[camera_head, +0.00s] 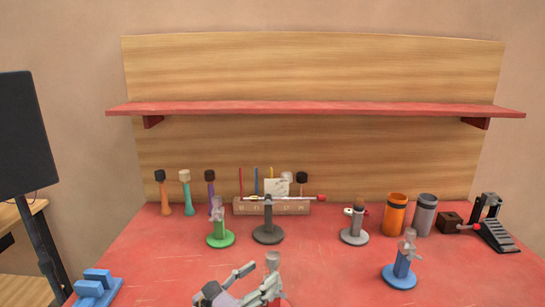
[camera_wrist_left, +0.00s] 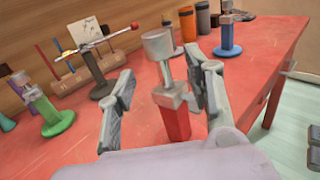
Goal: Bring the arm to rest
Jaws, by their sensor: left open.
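My left gripper (camera_head: 263,272) is at the front middle of the red table in the head view, its fingers spread. In the left wrist view my left gripper (camera_wrist_left: 160,85) is open. A red stand (camera_wrist_left: 176,124) with a grey clamp and a grey cup-like top (camera_wrist_left: 158,43) shows between the fingers. No finger clearly touches it; the exact gap is hard to tell. In the head view the grey top (camera_head: 273,259) shows beside the fingers, and the rest of the stand is mostly hidden. My right gripper is not in view.
Close by on the red table (camera_head: 160,270) are a green stand (camera_head: 220,238), a dark stand holding a rod (camera_head: 268,233) and a blue stand (camera_head: 400,276). Behind are mallets (camera_head: 187,195), a wooden block (camera_head: 240,208), an orange cup (camera_head: 395,215) and a pedal (camera_head: 495,232). A red shelf (camera_head: 310,107) overhangs the back.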

